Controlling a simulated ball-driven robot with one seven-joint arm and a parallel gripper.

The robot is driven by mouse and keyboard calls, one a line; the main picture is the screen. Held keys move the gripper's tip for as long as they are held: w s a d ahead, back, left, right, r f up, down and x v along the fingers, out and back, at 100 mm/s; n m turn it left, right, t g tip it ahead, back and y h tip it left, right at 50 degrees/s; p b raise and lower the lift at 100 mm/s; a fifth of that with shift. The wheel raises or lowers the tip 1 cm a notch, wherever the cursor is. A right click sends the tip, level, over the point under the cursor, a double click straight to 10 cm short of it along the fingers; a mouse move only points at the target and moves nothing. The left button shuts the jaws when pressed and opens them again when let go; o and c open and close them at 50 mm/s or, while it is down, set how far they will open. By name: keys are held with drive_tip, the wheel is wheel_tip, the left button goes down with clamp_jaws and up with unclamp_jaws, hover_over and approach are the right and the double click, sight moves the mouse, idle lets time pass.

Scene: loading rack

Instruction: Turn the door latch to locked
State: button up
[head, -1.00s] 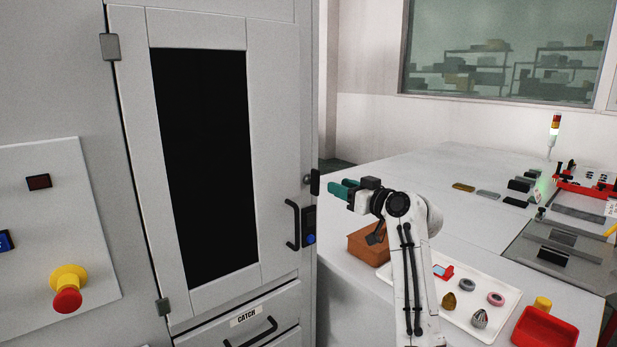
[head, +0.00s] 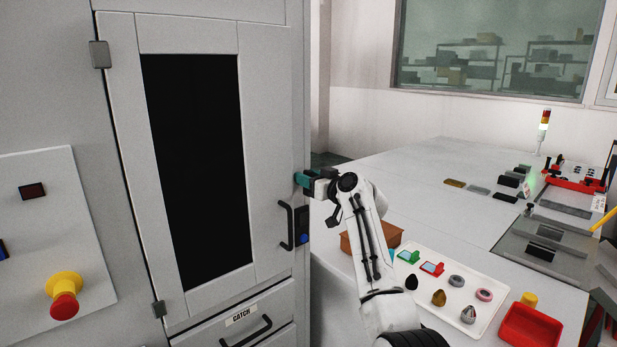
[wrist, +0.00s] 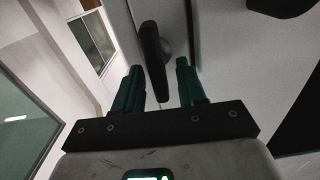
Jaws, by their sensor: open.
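The cabinet door (head: 272,150) is a pale panel with a dark window, and it looks closed. The door latch is a dark lever at the door's right edge; in the head view my gripper covers it. In the wrist view the latch (wrist: 152,48) stands between my two green fingers, its dark bar reaching up past the fingertips. My gripper (head: 300,179) is open at the door edge, above the black door handle (head: 285,225). It also shows in the wrist view (wrist: 158,75), with gaps on both sides of the latch, so I see no clear contact.
A box with a blue button (head: 303,238) sits below the latch. A drawer marked CATCH (head: 241,316) is under the door. A red stop button (head: 64,300) is at left. The table at right holds a brown box (head: 352,240), a white tray (head: 440,312) and a red bin (head: 536,328).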

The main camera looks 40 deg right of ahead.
drive_tip(key=shift+c, duration=0.4)
drive_tip(key=c, duration=0.6)
drive_tip(key=shift+c, duration=0.2)
